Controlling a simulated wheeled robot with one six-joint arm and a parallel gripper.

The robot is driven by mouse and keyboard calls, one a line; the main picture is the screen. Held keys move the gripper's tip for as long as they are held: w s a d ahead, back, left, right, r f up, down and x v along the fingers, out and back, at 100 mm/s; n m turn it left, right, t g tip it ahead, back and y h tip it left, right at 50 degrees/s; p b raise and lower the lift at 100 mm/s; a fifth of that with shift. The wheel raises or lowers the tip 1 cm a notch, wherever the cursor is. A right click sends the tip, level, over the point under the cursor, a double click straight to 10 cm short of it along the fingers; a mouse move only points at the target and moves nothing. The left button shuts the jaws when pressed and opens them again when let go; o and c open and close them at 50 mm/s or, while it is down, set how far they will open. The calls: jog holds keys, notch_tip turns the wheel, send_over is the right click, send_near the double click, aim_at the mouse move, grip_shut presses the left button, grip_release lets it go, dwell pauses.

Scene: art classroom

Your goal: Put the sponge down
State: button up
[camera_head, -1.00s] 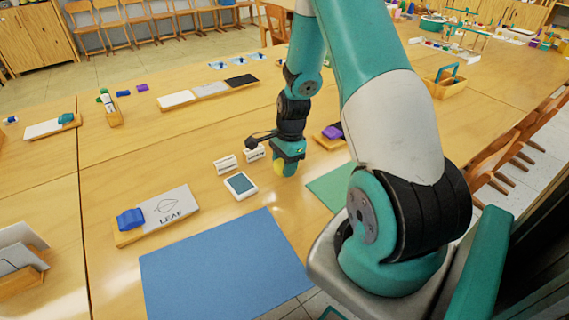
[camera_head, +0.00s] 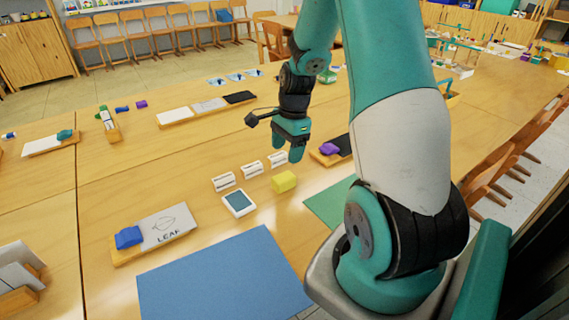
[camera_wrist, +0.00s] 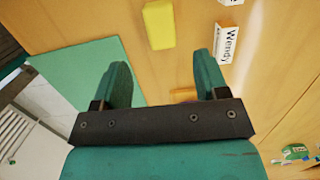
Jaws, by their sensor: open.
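The yellow sponge (camera_head: 284,181) rests on the wooden table, just right of a small white tablet-like card and in front of the white name cards. It also shows in the wrist view (camera_wrist: 159,25), beyond my fingertips and apart from them. My gripper (camera_head: 297,152) is open and empty, raised above the table behind the sponge. In the wrist view my gripper's two fingers (camera_wrist: 162,80) stand wide apart with nothing between them.
Several white name blocks (camera_head: 250,170) stand beside the sponge. A blue mat (camera_head: 225,275) lies in front, a green mat (camera_head: 328,205) to the right. A tray with a purple item (camera_head: 329,149) lies right of my gripper. A LEAF board (camera_head: 168,226) lies left.

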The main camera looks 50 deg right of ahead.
jog(key=s+a+r+n, duration=0.1)
jog(key=a+r+n, duration=0.35)
jog(key=a, duration=0.25)
jog(key=a+r+n+y, duration=0.1)
jog(key=a+r+n, duration=0.2)
jog(key=a+n, duration=0.3)
jog(key=s+a+r+n, duration=0.1)
jog(key=a+r+n, duration=0.3)
jog(key=a, duration=0.4)
jog(key=s+a+r+n, duration=0.2)
jog(key=s+a+n, duration=0.3)
jog(key=s+n, duration=0.1)
jog(key=s+a+r+n+y, duration=0.1)
jog(key=s+a+r+n, duration=0.2)
jog(key=s+a+n, duration=0.3)
jog(key=shift+s+a+n, duration=0.25)
jog(key=shift+s+n, duration=0.55)
jog(key=shift+n, duration=0.05)
notch_tip(320, 180, up, 6)
jog(key=p, duration=0.6)
